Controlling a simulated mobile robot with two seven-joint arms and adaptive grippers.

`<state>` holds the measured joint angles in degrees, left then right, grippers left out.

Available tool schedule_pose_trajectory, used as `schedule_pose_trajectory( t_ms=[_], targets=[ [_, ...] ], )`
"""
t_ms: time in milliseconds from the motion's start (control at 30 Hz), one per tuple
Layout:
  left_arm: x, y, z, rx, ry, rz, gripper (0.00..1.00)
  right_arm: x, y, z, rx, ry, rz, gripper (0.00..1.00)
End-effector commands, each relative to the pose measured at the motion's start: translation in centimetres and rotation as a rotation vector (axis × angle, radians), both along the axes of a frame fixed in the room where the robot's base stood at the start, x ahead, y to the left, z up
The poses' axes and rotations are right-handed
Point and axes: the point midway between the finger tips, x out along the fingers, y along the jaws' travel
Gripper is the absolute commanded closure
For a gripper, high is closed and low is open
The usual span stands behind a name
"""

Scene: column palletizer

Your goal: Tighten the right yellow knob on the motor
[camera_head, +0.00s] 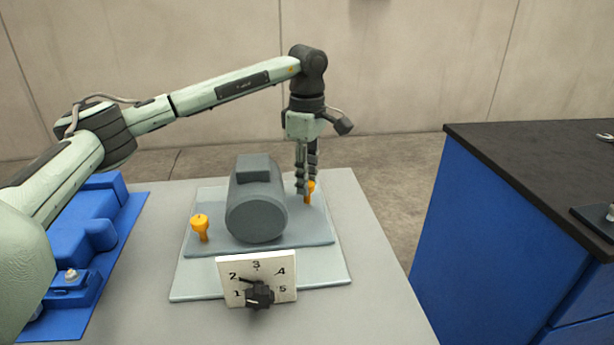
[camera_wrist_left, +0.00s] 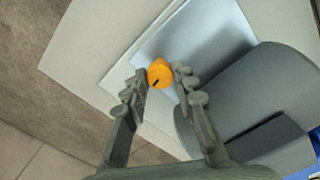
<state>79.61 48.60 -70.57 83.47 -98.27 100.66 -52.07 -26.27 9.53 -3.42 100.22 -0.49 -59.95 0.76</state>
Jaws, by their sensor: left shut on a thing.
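The grey motor (camera_head: 256,205) sits on a light blue-grey base plate (camera_head: 300,240) on the table. The right yellow knob (camera_head: 309,190) stands to the right of the motor, partly hidden by my left gripper (camera_head: 306,188). In the left wrist view the yellow knob (camera_wrist_left: 160,73) lies between the two fingertips of my left gripper (camera_wrist_left: 159,78), which is shut on it from above. A second yellow knob (camera_head: 200,226) stands upright on the plate to the left of the motor. My right gripper is not in view.
A white dial panel (camera_head: 236,270) numbered 1 to 5 with a black knob (camera_head: 259,294) is at the plate's front. Blue parts (camera_head: 90,235) lie at the table's left. A blue cabinet (camera_head: 490,240) with a dark top stands right, across a floor gap.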

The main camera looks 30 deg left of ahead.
Motion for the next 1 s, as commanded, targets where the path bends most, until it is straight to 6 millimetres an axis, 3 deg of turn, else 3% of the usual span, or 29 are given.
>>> schedule_pose_trajectory(
  t_ms=[700,733,900,1000],
  targets=[
    [0.08,-0.06,0.13,-0.002,-0.003,-0.08,1.0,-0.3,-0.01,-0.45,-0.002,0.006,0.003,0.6],
    [0.08,-0.06,0.13,-0.002,-0.003,-0.08,0.72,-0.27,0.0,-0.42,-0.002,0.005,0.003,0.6],
    [0.06,-0.06,0.09,-0.002,-0.002,-0.08,0.52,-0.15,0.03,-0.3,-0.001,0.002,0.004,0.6],
    [0.03,-0.05,0.06,-0.001,-0.001,-0.079,0.52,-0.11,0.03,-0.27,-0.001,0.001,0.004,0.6]
  ],
)
